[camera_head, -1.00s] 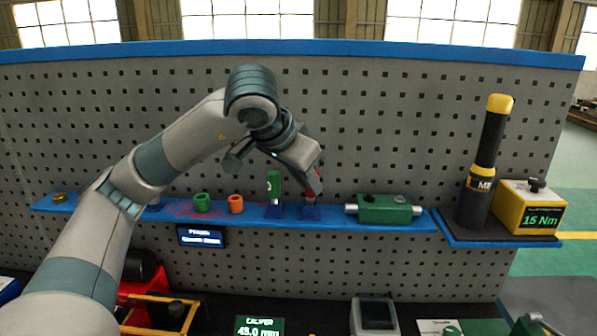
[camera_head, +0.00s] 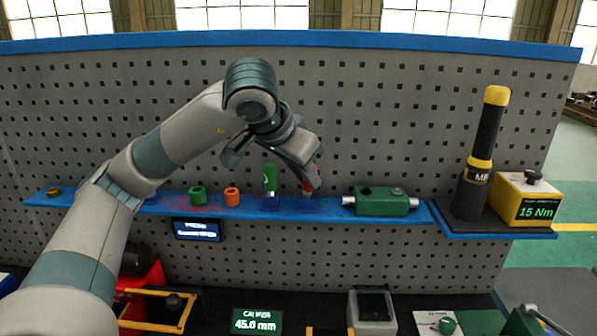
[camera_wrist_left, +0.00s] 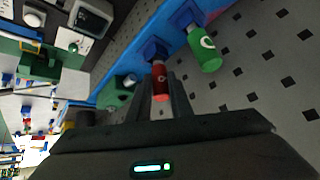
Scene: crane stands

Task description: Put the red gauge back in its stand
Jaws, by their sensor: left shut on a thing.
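The red gauge (camera_head: 307,186) is a small red cylinder held upright between the fingers of my left gripper (camera_head: 313,180). It stands directly over a blue stand (camera_head: 307,204) on the shelf. In the left wrist view the red gauge (camera_wrist_left: 160,82) is between the closed fingers, and its far end meets the blue stand (camera_wrist_left: 154,50). I cannot tell how deep it sits, as the fingers hide part of it. A green gauge (camera_head: 270,178) stands upright in the neighbouring blue stand (camera_head: 270,202), just left of my gripper. My right gripper is not in view.
On the blue shelf (camera_head: 330,215) a green block device (camera_head: 382,202) lies to the right. Orange (camera_head: 232,197) and green (camera_head: 197,196) rings are to the left. A black-and-yellow tool (camera_head: 483,150) stands far right. A pegboard (camera_head: 400,110) rises behind.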

